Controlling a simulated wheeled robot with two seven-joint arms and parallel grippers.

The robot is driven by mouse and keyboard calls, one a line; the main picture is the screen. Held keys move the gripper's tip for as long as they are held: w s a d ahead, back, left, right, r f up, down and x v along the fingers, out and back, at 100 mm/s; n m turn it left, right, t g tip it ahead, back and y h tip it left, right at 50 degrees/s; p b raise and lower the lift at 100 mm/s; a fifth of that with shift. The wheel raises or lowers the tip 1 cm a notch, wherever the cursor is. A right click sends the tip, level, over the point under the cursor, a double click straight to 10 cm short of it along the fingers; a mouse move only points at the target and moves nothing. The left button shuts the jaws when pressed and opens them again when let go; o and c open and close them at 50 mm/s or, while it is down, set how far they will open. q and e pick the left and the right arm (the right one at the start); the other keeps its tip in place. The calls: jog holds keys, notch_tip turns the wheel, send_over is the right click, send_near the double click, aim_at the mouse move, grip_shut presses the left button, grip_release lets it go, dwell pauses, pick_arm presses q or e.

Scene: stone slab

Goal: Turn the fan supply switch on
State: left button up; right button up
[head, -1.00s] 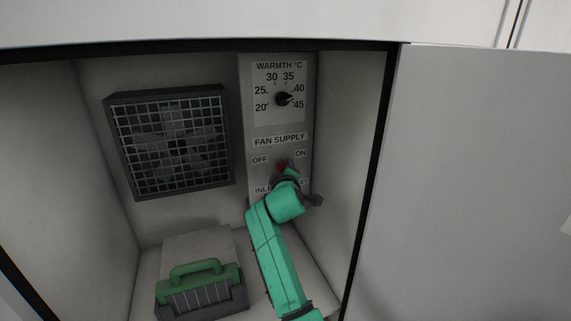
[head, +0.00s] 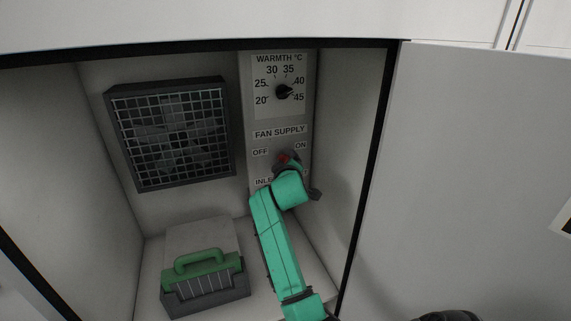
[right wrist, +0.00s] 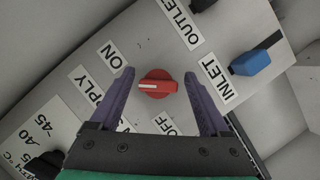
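The fan supply switch is a red knob (head: 283,158) on the grey panel, below the FAN SUPPLY label, between OFF and ON. In the right wrist view the knob (right wrist: 160,83) shows a white mark pointing left, nearer the ON label (right wrist: 108,58) than the OFF label (right wrist: 165,124). My right gripper (right wrist: 158,75) is open, its purple fingers on either side of the knob with a visible gap on each side. In the head view my right gripper (head: 297,168) is at the panel and partly hides the knob. My left gripper is not in view.
A fan (head: 172,138) behind a grille is on the back wall. A black warmth dial (head: 284,92) is above the switch. A blue inlet knob (right wrist: 256,60) is close by. A green-handled box (head: 203,277) stands on the cabinet floor. An open door (head: 480,170) is at right.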

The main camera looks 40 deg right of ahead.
dwell(0.3)
jog(key=b+v, duration=0.3)
jog(key=v, duration=1.1)
jog(key=shift+s+b, duration=0.25)
jog(key=shift+b, duration=0.1)
jog(key=shift+a, duration=0.15)
